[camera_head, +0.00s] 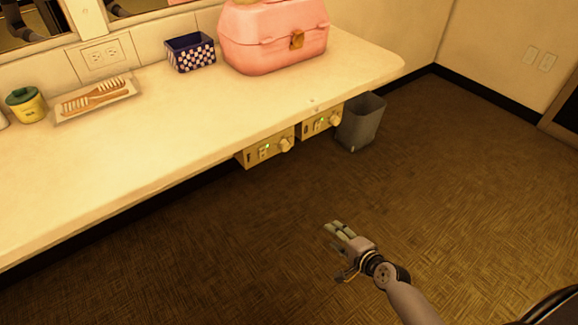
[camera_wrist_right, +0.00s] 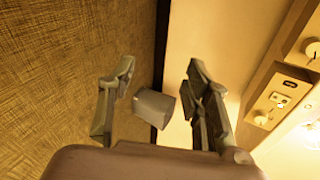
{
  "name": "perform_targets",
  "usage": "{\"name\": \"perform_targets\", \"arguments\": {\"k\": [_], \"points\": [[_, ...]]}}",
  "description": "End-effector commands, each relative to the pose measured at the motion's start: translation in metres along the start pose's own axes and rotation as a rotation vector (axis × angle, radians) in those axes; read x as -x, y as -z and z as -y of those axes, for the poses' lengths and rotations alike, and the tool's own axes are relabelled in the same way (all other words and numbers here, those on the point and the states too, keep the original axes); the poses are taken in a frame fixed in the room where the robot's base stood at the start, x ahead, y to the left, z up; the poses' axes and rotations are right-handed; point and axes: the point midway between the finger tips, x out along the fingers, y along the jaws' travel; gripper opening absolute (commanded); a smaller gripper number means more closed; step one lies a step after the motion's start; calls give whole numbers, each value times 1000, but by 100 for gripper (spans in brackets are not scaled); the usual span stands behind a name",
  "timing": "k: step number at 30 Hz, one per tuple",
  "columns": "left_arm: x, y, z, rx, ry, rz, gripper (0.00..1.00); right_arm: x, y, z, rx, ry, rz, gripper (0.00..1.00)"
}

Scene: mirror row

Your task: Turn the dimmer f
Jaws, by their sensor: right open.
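Two cream dimmer boxes hang under the counter's front edge in the head view: a left box (camera_head: 250,159) with a round knob (camera_head: 286,145), and a right box (camera_head: 308,129) with a round knob (camera_head: 335,118). Each has a small green light. I cannot read which is dimmer f. In the right wrist view, a box panel (camera_wrist_right: 268,105) and a round knob (camera_wrist_right: 312,49) show at the right edge, partly cut off. My right gripper (camera_head: 337,230) is open and empty, in front of the boxes and apart from them; its fingers (camera_wrist_right: 160,88) are spread. My left gripper is out of view.
The counter (camera_head: 190,115) holds a pink case (camera_head: 270,45), a blue patterned basket (camera_head: 190,60), a tray (camera_head: 65,119) with brushes, and a yellow jar (camera_head: 27,108). A grey bin (camera_head: 358,128) stands beside the right box. The floor around my right gripper is clear.

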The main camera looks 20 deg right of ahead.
Motion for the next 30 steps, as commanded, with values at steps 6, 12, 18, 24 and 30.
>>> {"name": "perform_targets", "arguments": {"k": [6, 12, 18, 24, 30], "points": [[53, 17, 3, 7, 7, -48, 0, 14, -11, 116, -389, 297, 167, 45], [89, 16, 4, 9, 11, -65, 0, 40, -26, 171, -557, 402, 298, 45], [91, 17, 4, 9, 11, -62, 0, 36, -31, 189, -589, 420, 325, 45], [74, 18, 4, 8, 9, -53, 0, 2, -38, 207, -588, 420, 324, 45], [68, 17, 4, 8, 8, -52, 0, -37, -45, 226, -588, 419, 324, 45]]}}
